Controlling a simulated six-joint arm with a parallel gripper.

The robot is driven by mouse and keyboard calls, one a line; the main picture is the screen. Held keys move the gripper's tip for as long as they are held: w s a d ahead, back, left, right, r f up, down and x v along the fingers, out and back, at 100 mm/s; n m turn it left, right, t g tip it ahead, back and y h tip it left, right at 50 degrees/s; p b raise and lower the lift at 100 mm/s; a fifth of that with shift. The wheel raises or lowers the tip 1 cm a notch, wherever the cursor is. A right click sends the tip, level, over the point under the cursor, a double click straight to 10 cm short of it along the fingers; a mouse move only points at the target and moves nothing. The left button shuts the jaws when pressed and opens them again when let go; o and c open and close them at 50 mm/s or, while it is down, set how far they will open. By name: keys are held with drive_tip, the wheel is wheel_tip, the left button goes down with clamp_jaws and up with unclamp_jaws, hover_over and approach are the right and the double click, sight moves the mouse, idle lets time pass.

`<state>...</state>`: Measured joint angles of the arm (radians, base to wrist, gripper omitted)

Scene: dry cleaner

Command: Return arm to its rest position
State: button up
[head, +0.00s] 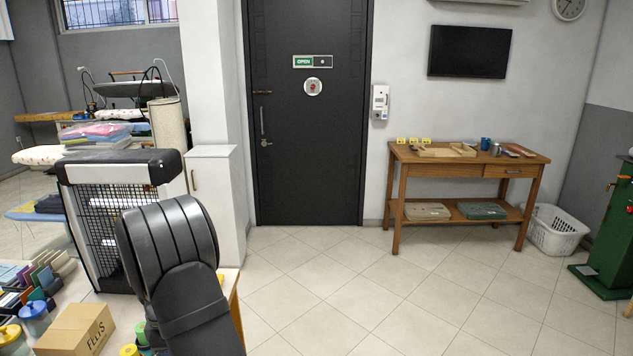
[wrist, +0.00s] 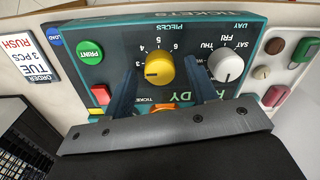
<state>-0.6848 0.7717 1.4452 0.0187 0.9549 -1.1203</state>
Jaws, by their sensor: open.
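My gripper (wrist: 158,72) shows only in the wrist view. Its two blue fingers are spread apart over the front of a dark teal ticket machine (wrist: 125,35). A yellow knob (wrist: 160,68), with a scale marked PIECES, lies between the fingertips in the picture. I see no grip on it, and cannot tell how far off the fingers are. A white day knob (wrist: 226,64) is just right of the right finger. In the head view my dark arm fills the lower left foreground, and the gripper is not visible there.
The wrist view also shows a green PRINT button (wrist: 89,52), a red button (wrist: 101,94) and an order card (wrist: 33,54). The tiled floor (head: 370,285) is open at right.

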drive_tip(key=shift+n, duration=1.6)
drive_tip(key=o, duration=1.1)
drive_tip(key=shift+c, duration=0.2)
wheel_tip(320, 180, up, 24)
drive_tip(key=r, duration=0.1)
drive_tip(key=s+f+m, duration=0.1)
drive_tip(key=s+m, duration=0.5)
drive_tip(key=s, duration=0.2)
wheel_tip(320, 180, down, 15)
drive_tip(key=shift+f, duration=0.15)
